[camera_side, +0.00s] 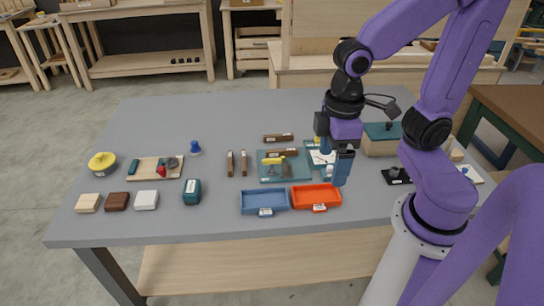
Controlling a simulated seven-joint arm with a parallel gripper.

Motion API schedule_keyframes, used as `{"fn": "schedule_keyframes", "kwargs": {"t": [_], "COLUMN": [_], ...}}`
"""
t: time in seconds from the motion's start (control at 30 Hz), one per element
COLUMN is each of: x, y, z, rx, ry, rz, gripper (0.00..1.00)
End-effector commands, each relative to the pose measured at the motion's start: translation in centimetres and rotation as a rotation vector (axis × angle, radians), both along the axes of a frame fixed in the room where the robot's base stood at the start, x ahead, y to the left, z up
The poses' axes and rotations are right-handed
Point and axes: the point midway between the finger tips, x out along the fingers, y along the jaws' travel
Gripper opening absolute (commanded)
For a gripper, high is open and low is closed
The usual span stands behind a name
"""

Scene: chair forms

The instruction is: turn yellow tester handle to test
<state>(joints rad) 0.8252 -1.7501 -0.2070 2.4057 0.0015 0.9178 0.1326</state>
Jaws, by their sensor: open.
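A white-faced panel with dark line markings (318,156) sits near the middle right of the table. A small yellow part (317,140) shows at its back edge. A yellow lever-like piece (273,160) lies over the teal board (266,174) just left of it. I cannot tell for sure which yellow part is the tester handle. My gripper (335,168) points down at the right of the white panel and hides part of it. Its blue fingers are open, and I see nothing between them. Whether they touch anything is unclear.
A blue tray (264,208) and a red-orange tray (316,204) stand in front of my gripper. Brown bars (278,138) lie behind the teal board. A green-topped box (381,147) stands to the right. The table's back left is clear.

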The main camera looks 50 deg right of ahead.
Motion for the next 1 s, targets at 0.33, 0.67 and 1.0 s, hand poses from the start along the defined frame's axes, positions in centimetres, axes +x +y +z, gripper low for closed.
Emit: {"fn": "schedule_keyframes", "kwargs": {"t": [0.33, 0.67, 1.0], "x": [10.1, 19.0, 24.3], "y": [-0.6, -4.9, -10.5], "z": [0.0, -0.8, -1.9], "rx": [-0.005, -0.006, -0.005], "ry": [0.011, 0.021, 0.027], "rz": [-0.574, -1.112, -1.525], "gripper": [0.89, 0.89, 0.89]}}
